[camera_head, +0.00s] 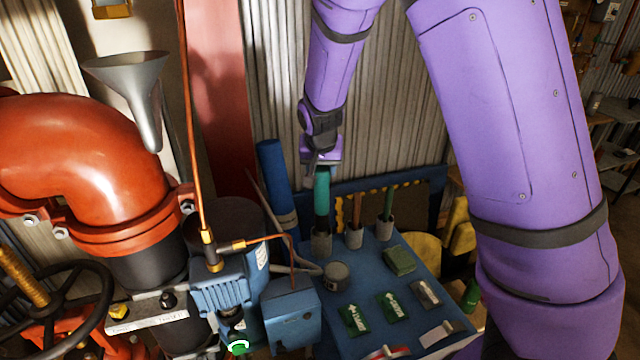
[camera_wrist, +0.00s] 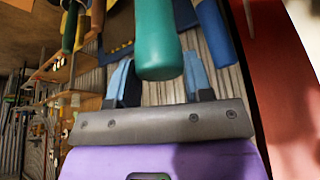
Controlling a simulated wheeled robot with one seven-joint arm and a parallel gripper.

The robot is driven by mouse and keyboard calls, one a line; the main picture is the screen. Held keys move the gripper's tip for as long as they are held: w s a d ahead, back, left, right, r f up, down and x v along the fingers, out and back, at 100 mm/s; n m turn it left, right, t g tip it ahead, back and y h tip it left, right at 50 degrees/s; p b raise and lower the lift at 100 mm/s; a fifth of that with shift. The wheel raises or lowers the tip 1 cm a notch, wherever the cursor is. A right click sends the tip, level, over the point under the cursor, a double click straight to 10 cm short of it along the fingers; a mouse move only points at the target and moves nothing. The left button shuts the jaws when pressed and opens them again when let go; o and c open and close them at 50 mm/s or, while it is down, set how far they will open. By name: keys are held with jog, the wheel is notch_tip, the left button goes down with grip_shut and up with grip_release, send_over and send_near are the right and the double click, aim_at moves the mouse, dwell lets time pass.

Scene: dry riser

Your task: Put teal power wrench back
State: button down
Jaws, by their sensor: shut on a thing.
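The teal power wrench (camera_head: 321,196) shows as an upright teal handle under my gripper (camera_head: 321,166). My gripper is shut on its upper end. In the wrist view, the rounded teal handle (camera_wrist: 157,40) is between the two blue fingers (camera_wrist: 158,66). The lower end of the wrench meets the mouth of a grey cup holder (camera_head: 321,242) at the left of the blue table's back edge. I cannot tell how deep it sits in the holder.
Two more grey holders (camera_head: 354,237) stand to the right, with an orange-brown handle (camera_head: 356,209) and a green handle (camera_head: 388,203). The blue table (camera_head: 376,272) carries green boxes (camera_head: 399,260) and a round grey piece (camera_head: 336,275). A blue cylinder (camera_head: 275,178) stands close left.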

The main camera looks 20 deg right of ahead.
aim_at(322, 179)
jog(key=shift+f, duration=1.95)
jog(key=c, duration=0.5)
grip_release()
jog(key=shift+s+r, duration=0.1)
jog(key=shift+r, duration=0.05)
jog(key=v, duration=1.2)
jog(key=s+d+r+n+y, duration=0.1)
jog(key=s+d+r+y, duration=0.1)
jog(key=s+d+r, duration=0.4)
jog(key=s+d+r+n+y, duration=0.15)
jog(key=s+r, duration=0.25)
jog(key=s, duration=0.4)
jog(key=shift+s+d+r+n+t+h, duration=0.3)
jog(key=shift+s+r, duration=0.35)
jog(key=shift+s, duration=1.9)
jog(key=shift+s+d+r+n+g+h, duration=0.15)
jog(key=shift+s+r+n+h, duration=0.35)
jog(key=shift+s, duration=2)
jog(key=shift+s+d+r+n+t+h, duration=0.2)
jog(key=shift+s+r, duration=0.6)
jog(key=shift+s, duration=1.75)
